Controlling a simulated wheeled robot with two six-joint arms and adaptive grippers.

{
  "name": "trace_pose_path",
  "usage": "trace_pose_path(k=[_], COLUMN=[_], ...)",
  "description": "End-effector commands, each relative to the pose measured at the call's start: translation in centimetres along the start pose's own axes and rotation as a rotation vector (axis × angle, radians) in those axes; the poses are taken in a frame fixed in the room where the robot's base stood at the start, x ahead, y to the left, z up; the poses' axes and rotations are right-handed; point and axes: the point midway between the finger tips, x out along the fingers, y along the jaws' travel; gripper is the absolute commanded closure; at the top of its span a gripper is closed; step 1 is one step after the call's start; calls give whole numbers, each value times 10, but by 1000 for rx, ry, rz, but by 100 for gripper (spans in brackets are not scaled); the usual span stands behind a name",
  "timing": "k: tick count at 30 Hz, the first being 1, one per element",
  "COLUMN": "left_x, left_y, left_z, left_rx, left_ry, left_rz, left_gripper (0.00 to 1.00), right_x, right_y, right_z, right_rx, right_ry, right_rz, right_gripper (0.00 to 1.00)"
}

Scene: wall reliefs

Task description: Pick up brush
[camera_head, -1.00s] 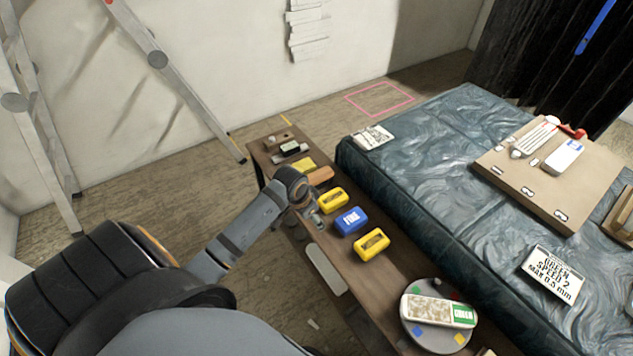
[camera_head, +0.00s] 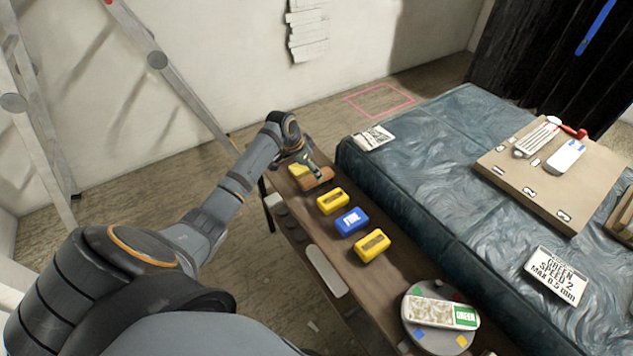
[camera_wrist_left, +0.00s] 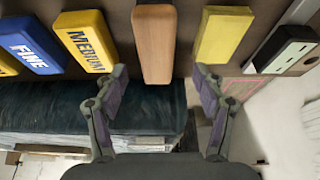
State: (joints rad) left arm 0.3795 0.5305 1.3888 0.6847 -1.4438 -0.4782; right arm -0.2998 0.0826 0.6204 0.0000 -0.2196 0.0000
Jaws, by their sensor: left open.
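A brown wooden block with rounded edges (camera_head: 317,181), which looks like the brush, lies on the narrow wooden table. No bristles show. In the left wrist view the brush (camera_wrist_left: 153,40) is between the two fingers, a little ahead of their tips. My left gripper (camera_wrist_left: 160,78) is open and empty, with one finger on each side of the brush's line. In the head view my left gripper (camera_head: 312,166) is over the brush and partly hides it. My right gripper is not in view.
A yellow MEDIUM block (camera_wrist_left: 85,40) and a flat yellow piece (camera_wrist_left: 222,35) flank the brush closely. A blue FINE block (camera_head: 352,220) and another yellow block (camera_head: 372,245) lie nearer. A round turntable (camera_head: 412,338) stands at the near end. A covered bed-like surface (camera_head: 440,200) runs alongside.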

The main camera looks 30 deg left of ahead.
Motion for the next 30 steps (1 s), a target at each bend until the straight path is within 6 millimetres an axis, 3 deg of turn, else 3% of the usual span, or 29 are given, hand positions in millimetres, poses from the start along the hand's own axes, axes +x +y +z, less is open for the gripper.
trace_pose_path(k=[4,9,13,30], left_x=[7,38,51,54], left_y=[2,5,4,5], left_z=[0,1,1,2], left_rx=[-1,-3,0,0], left_ry=[1,-1,0,0], left_rz=[2,2,-1,-1], left_gripper=[30,30,30,30], right_x=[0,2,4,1], right_y=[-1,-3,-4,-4], right_z=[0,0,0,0], right_rx=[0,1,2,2], right_ry=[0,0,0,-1], right_rz=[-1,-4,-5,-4], right_gripper=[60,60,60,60])
